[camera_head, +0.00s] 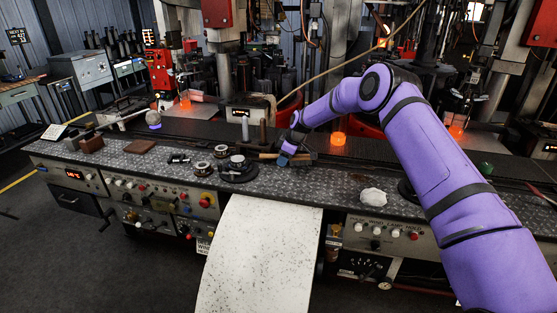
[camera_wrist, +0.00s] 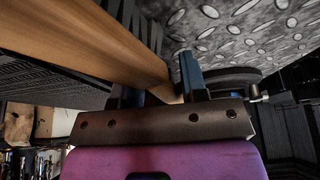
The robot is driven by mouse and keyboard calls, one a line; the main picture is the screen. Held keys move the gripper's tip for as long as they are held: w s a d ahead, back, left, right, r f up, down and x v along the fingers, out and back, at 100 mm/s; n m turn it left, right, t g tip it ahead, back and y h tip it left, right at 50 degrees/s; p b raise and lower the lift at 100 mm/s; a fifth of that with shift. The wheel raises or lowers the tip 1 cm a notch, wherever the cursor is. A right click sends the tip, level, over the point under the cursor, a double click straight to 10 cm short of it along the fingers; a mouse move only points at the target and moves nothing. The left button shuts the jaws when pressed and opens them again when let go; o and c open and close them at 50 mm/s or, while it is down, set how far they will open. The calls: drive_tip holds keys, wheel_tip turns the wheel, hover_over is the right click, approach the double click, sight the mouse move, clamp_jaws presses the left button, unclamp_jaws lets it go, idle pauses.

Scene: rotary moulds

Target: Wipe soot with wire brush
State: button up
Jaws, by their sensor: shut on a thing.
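My gripper (camera_head: 288,150) is low over the patterned metal bench, left of the picture's centre line of my arm. It is shut on a wooden handle (camera_head: 268,156), likely that of the wire brush. In the wrist view the handle (camera_wrist: 95,42) runs from the upper left to between the fingers (camera_wrist: 158,88). The bristles cannot be made out. A dark round mould-like piece (camera_head: 238,172) sits on the bench just left of my gripper. Soot on it cannot be told apart from its dark surface.
The metal bench top (camera_head: 325,187) has free room right of my gripper. A crumpled white cloth (camera_head: 373,196) lies there. A speckled white sheet (camera_head: 262,255) hangs over the front. Glowing orange pieces (camera_head: 338,138) stand behind.

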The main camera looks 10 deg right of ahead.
sight(303, 168)
drive_tip(key=shift+s+d+f, duration=0.1)
drive_tip(key=shift+s+d, duration=0.5)
drive_tip(key=shift+d, duration=0.85)
drive_tip(key=shift+s+d+f, duration=0.1)
drive_tip(key=shift+s+d, duration=0.45)
drive_tip(key=shift+d, duration=0.85)
drive_tip(key=shift+s+d, duration=0.6)
drive_tip(key=shift+d, duration=0.85)
clamp_jaws()
drive_tip(key=shift+r, duration=3.05)
drive_tip(key=shift+r, duration=0.1)
wheel_tip(303, 168, up, 3)
drive_tip(key=shift+f, duration=0.1)
